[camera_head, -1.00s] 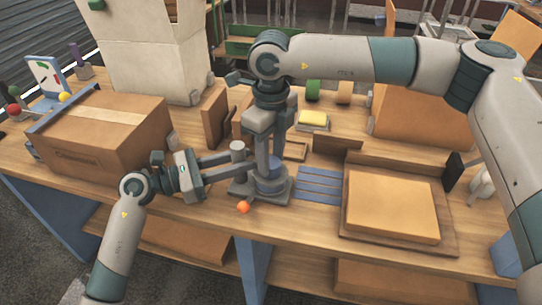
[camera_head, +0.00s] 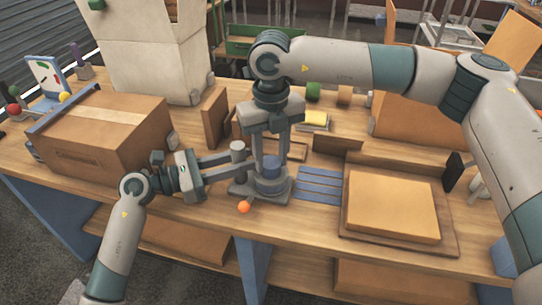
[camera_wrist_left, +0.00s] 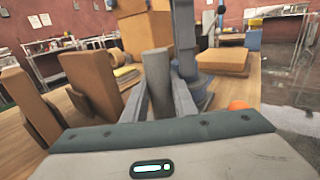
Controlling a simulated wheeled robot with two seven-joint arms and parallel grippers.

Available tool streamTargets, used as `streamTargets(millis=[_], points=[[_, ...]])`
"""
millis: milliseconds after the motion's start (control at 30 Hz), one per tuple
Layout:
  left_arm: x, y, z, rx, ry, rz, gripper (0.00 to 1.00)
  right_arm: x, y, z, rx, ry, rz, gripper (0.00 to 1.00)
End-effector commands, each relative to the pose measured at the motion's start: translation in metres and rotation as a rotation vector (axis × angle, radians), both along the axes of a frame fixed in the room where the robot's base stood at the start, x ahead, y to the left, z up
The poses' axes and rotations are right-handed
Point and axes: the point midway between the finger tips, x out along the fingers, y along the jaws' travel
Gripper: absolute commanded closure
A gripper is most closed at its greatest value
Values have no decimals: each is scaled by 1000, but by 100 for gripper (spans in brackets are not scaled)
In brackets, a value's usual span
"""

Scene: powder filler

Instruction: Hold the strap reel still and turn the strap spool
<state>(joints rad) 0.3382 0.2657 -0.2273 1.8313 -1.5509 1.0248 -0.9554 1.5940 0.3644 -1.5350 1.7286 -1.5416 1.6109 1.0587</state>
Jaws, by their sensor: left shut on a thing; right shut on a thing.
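The strap reel (camera_head: 240,190) stands on the near edge of the bench. My left gripper (camera_head: 234,162) reaches in from the left and is shut on the post. In the left wrist view the post (camera_wrist_left: 157,75) stands between its two fingers. My right gripper (camera_head: 270,155) points straight down, shut on the strap spool with a finger on either side. The fingers partly hide the spool.
A small orange ball (camera_head: 244,207) sits at the bench edge in front of the reel. Blue strips (camera_head: 319,185) and a flat box on a tray (camera_head: 391,206) lie to the right. A large taped carton (camera_head: 105,135) stands to the left.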

Motion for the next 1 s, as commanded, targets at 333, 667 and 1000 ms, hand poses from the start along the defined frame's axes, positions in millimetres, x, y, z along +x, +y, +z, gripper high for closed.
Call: streamTargets(millis=[333,667,1000], points=[[-2,-2,1,-2,-1,-8,100,1,1,0,2,-4,-1,48],[-1,-1,1,-2,-1,-3,100,1,0,1,1,-2,0,46],[0,0,1,-2,-1,-1,100,1,0,27,2,-4,1,46]])
